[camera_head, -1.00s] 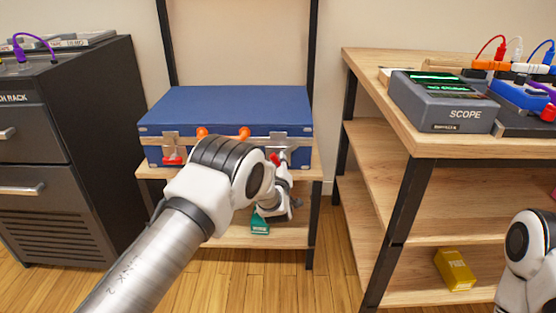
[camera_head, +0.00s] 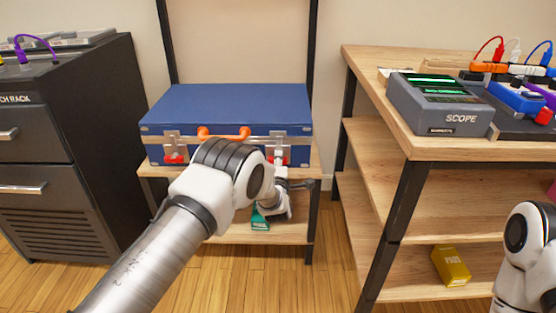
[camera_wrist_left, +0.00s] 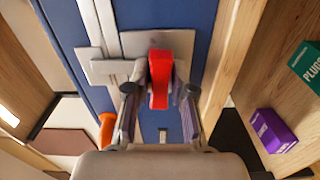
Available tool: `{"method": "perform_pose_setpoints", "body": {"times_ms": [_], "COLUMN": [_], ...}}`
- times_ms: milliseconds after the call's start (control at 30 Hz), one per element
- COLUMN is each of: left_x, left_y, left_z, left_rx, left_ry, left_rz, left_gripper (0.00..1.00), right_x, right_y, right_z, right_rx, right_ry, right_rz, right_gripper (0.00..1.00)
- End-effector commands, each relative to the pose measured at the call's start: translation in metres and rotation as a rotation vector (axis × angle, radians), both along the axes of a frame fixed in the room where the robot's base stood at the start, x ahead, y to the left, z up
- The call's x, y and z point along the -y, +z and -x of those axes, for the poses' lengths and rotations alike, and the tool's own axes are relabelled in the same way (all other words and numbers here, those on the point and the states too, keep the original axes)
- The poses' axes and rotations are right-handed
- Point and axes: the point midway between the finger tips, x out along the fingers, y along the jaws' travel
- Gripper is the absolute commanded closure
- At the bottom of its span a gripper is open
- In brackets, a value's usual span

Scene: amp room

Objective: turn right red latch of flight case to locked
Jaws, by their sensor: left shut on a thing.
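The blue flight case (camera_head: 225,112) lies closed on a wooden shelf, with an orange handle (camera_head: 223,134) on its front. The left red latch (camera_head: 175,159) is in plain view below its metal plate. My left gripper (camera_head: 281,166) is at the right red latch, which it partly hides in the head view. In the left wrist view, the right red latch (camera_wrist_left: 158,80) stands between the two fingers of my left gripper (camera_wrist_left: 159,104), which is shut on it. A metal plate and hasp (camera_wrist_left: 122,68) lie beside the latch. My right gripper is out of view.
A teal box (camera_head: 260,219) lies on the lower shelf below the case. A dark rack (camera_head: 70,150) stands at left. A wooden bench (camera_head: 440,147) with a scope (camera_head: 440,103) stands at right, with a yellow box (camera_head: 451,266) on its low shelf.

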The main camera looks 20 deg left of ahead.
Motion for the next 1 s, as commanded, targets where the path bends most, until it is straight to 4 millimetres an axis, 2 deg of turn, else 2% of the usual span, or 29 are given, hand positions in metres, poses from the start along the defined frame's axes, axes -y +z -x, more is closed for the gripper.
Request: {"method": "perform_pose_setpoints", "body": {"times_ms": [233,667,700,767,1000], "left_x": [0.0001,0.0000,0.0000,0.0000,0.0001], "left_y": [-0.0011,-0.0015,-0.0014,-0.0014,-0.0007], "left_z": [0.0004,0.0004,0.0004,0.0004,0.0002], "left_rx": [0.017,0.020,0.020,0.020,0.021], "left_ry": [-0.001,0.000,0.000,0.000,0.000], "left_rz": [0.066,0.077,0.077,0.076,0.076], "left_gripper": [1.00,1.00,0.73,0.52,0.52], "right_x": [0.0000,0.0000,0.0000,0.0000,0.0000], "right_y": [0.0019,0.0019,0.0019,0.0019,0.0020], "right_z": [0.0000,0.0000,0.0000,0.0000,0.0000], "right_rx": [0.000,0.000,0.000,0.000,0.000], "right_ry": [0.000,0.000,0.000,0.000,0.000], "right_rz": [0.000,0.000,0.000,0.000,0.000], "right_gripper": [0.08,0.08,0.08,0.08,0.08]}}
